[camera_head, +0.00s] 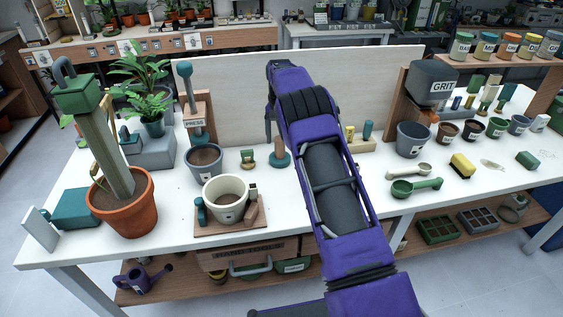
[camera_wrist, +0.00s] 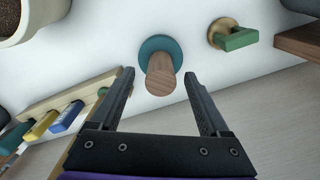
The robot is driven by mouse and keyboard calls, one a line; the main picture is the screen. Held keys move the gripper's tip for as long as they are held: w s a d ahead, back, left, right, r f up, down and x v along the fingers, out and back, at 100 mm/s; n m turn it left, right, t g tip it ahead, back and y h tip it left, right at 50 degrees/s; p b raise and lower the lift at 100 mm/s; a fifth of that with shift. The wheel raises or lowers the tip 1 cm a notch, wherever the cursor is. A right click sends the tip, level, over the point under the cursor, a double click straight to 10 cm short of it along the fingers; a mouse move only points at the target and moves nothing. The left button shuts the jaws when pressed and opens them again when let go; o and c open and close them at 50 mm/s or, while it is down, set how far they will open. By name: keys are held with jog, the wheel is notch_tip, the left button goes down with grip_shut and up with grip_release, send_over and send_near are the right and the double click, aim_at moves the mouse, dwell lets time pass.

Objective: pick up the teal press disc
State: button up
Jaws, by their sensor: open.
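The teal press disc (camera_wrist: 153,44) lies flat on the white table with an upright wooden handle (camera_wrist: 160,75) rising from it. In the head view the teal disc (camera_head: 279,161) stands just left of my purple arm, in front of the pale back board. My gripper (camera_wrist: 158,75) is open, its two dark fingers on either side of the handle's top end in the wrist view, with a gap on both sides. No contact shows. In the head view my arm hides most of the gripper.
A green-handled block (camera_wrist: 236,39) stands close beside the disc; the head view shows it to the left (camera_head: 248,159). A wooden peg rack (camera_wrist: 22,115) is on the other side. The back board (camera_head: 240,95) rises close behind. A cream pot (camera_head: 226,187) stands in front left.

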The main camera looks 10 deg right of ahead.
aim_at(280, 147)
notch_tip(280, 147, down, 4)
jog(key=shift+r+b, duration=0.1)
jog(key=shift+b, duration=0.55)
jog(key=shift+a, duration=0.1)
grip_shut()
